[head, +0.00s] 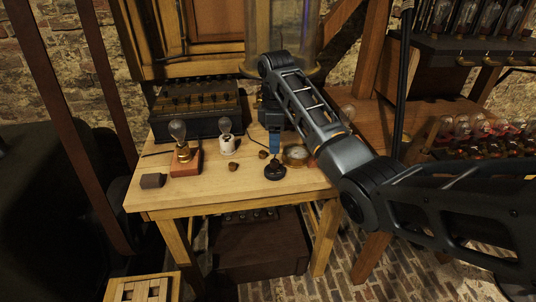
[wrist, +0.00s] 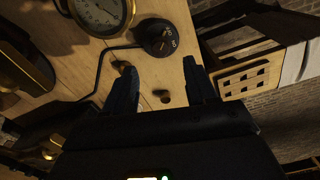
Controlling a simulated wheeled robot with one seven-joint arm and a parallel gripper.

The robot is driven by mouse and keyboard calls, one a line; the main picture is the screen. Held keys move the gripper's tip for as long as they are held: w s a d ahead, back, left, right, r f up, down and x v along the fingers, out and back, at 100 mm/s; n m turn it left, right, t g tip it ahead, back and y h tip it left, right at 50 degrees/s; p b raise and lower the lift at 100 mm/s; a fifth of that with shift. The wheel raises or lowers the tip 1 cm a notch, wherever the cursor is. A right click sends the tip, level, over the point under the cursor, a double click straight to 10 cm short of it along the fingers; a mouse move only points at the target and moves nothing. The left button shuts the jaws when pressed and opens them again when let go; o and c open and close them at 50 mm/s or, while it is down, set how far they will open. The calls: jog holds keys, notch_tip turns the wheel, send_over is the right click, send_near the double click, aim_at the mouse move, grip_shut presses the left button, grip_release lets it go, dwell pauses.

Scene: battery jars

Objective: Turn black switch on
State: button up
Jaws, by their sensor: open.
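The black switch (head: 275,171) is a round, dark piece with a small upright part, near the front of the wooden table. In the wrist view the black switch (wrist: 158,38) shows a round face with brass-coloured marks, just beyond my fingertips. In the head view my gripper (head: 274,150) points down just behind or above the switch. I cannot tell whether it touches the switch. Its far side is hidden in the head view.
A brass gauge (head: 296,154) sits right beside the switch. Small brass knobs (head: 233,167) stand to the left, with a white-based bulb (head: 227,145) and a bulb on a red block (head: 186,162). A dark box (head: 198,108) stands behind. The table's front edge is near.

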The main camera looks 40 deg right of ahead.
aim_at(274, 160)
notch_tip(274, 160, down, 7)
jog(key=shift+f, duration=0.1)
dwell(0.3)
jog(key=shift+p, duration=0.3)
grip_shut()
